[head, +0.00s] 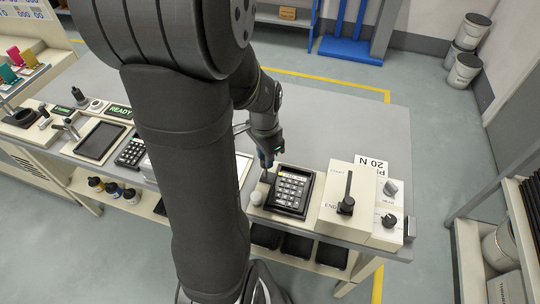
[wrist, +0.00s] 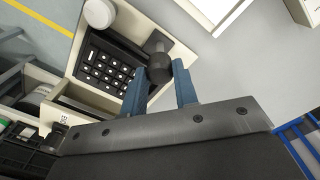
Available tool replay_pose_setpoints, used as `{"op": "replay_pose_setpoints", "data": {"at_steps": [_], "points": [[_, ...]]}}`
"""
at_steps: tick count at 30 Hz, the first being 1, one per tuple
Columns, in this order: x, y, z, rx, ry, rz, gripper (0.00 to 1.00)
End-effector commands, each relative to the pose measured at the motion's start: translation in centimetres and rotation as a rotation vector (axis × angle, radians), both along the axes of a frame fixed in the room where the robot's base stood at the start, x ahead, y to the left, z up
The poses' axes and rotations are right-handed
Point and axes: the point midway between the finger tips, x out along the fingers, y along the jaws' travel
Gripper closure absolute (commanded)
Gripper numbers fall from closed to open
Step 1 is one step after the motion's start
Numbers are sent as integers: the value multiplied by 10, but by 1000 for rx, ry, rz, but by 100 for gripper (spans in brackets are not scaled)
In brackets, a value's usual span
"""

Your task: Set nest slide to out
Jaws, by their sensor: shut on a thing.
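The nest slide holds a black keypad (head: 291,190) with light-edged keys in a cream frame, right of my arm in the head view. The keypad also shows in the wrist view (wrist: 106,66). A dark round knob (wrist: 158,52) stands at the frame's edge beside the keypad. My gripper (wrist: 161,80) has its two blue fingers on either side of this knob and is shut on it. In the head view my gripper (head: 266,160) is low at the keypad's back left corner. The fingers partly hide the knob.
A cream block with a black lever (head: 347,192) stands right of the keypad, with two dials (head: 389,220) beyond. My arm covers the middle bench. The grey bench top (head: 330,120) behind is clear.

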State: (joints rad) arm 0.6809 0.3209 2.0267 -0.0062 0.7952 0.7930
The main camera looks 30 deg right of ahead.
Motion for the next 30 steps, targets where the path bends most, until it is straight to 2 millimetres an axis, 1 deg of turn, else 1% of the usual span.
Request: {"op": "replay_pose_setpoints", "data": {"at_steps": [1, 6, 7, 8, 9, 10, 18, 22, 26, 30], "points": [[3, 3, 0, 5, -6, -1, 100], [3, 3, 0, 6, -6, -1, 100], [3, 3, 0, 6, -6, 0, 69], [3, 3, 0, 6, -6, 0, 63], [3, 3, 0, 5, -7, 0, 55], [3, 3, 0, 5, -7, 0, 51], [2, 2, 1, 3, -5, 0, 51], [3, 1, 7, 2, -7, 0, 51], [3, 1, 26, 0, -8, 0, 51], [3, 1, 57, -2, -10, 0, 51]]}}
